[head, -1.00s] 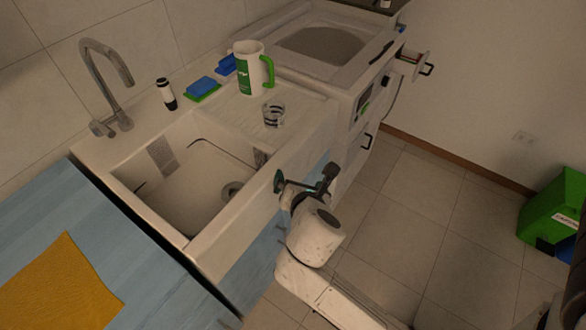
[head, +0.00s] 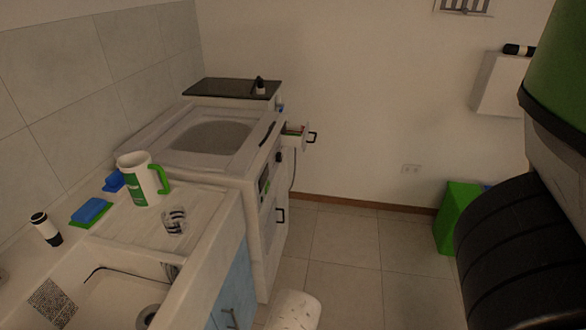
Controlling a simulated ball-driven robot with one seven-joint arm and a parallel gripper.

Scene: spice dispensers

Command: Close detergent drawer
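The detergent drawer (head: 295,130) is pulled out at the far end of the white washing machine (head: 262,215). It has a dark handle (head: 312,137) on its front, and something red and green shows inside it. Part of my white arm shows at the bottom edge of the view, well short of the drawer.
A white and green mug (head: 138,180), a glass (head: 174,221), blue sponges (head: 90,210) and a dark bottle (head: 46,229) stand by the sink (head: 100,262). A green bin (head: 460,215) stands at the right. The tiled floor (head: 345,245) between is clear.

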